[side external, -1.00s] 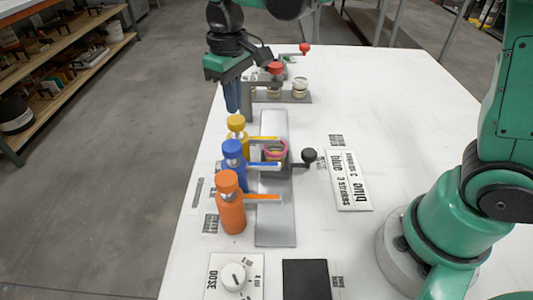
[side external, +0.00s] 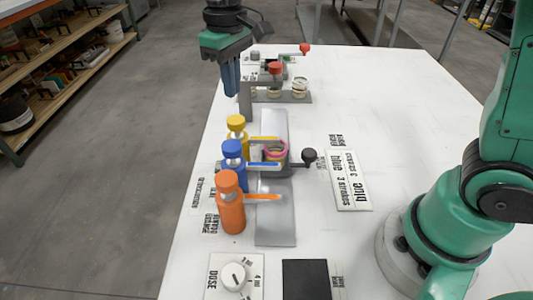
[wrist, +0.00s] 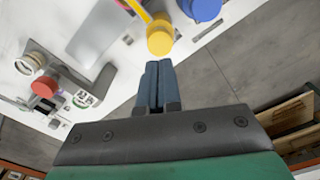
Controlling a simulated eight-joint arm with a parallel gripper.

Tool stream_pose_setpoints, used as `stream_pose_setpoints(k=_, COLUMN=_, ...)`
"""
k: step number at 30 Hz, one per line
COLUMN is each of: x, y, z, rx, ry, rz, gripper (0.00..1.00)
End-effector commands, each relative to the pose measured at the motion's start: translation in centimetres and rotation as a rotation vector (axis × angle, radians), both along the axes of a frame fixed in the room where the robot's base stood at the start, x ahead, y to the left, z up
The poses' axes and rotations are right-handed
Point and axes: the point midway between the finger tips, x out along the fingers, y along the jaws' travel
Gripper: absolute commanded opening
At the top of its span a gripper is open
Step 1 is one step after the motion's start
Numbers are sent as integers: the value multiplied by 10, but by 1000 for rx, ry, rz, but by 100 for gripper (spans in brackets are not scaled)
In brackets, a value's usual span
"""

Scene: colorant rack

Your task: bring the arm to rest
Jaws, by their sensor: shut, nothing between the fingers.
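My gripper (side external: 231,80) is shut and empty. It hangs above the far left part of the white table, beyond the yellow-capped bottle (side external: 236,127). In the wrist view its closed fingers (wrist: 158,85) point toward the yellow cap (wrist: 160,38), apart from it. The blue bottle (side external: 233,155) and the orange bottle (side external: 230,205) stand upright in a row with the yellow one. A pink-rimmed cup (side external: 275,151) sits on the grey rail (side external: 277,222), beside a black-knobbed lever (side external: 309,156).
Behind the bottles is a grey stand with a red knob (side external: 275,68) and small jars (side external: 300,86). A dose dial (side external: 234,276), a black pad (side external: 306,280) and a "blue 3 strokes" card (side external: 350,180) lie on the table. The table's right middle is clear.

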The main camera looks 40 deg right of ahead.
Motion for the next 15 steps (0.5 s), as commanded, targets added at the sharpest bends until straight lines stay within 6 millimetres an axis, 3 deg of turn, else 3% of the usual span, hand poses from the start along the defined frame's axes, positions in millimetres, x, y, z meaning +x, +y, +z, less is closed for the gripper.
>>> stream_pose_setpoints(k=15, x=-3, y=-3, z=9, rx=3, ry=-16, rz=-8, gripper=0)
